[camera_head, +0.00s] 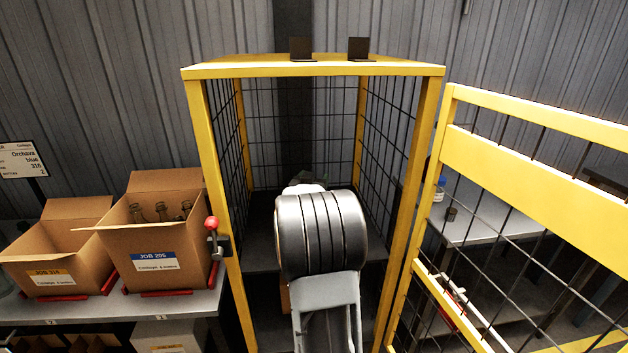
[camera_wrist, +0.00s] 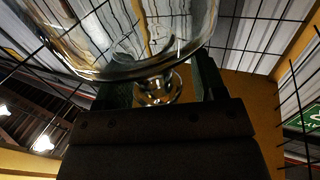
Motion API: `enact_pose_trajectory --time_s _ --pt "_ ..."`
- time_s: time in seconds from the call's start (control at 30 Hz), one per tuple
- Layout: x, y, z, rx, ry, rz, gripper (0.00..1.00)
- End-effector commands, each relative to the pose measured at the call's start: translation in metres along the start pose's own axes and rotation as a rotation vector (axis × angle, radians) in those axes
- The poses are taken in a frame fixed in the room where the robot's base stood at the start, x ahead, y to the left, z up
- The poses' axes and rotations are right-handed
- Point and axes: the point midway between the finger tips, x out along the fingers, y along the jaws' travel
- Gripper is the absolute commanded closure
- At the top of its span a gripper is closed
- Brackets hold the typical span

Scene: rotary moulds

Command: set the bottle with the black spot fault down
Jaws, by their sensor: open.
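A clear glass bottle (camera_wrist: 140,50) fills the top of the wrist view, its rounded body close to the camera. Its narrower part (camera_wrist: 158,90) lies between the two dark fingers of my gripper (camera_wrist: 160,84). The fingers stand apart, open on either side of it. No black spot can be made out on the visible glass. In the head view my arm reaches into the yellow mesh cage (camera_head: 312,68) and hides my gripper and this bottle.
A red-knobbed latch (camera_head: 213,238) is on the left post. The open yellow door (camera_head: 540,180) takes up the right side.

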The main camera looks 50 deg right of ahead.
Motion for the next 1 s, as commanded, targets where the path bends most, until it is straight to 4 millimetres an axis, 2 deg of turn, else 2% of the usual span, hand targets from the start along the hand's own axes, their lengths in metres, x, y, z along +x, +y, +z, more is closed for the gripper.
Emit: enact_pose_trajectory --time_s 0.17,0.23,0.7,1.0 --pt "0.000 0.000 -0.005 0.000 0.000 0.000 0.36" --pt "-0.007 0.000 -0.004 0.000 0.000 -0.001 0.36" --pt "-0.092 -0.001 -0.003 0.001 0.001 -0.002 0.36" --pt "-0.118 0.000 -0.004 0.000 0.001 0.000 0.36"
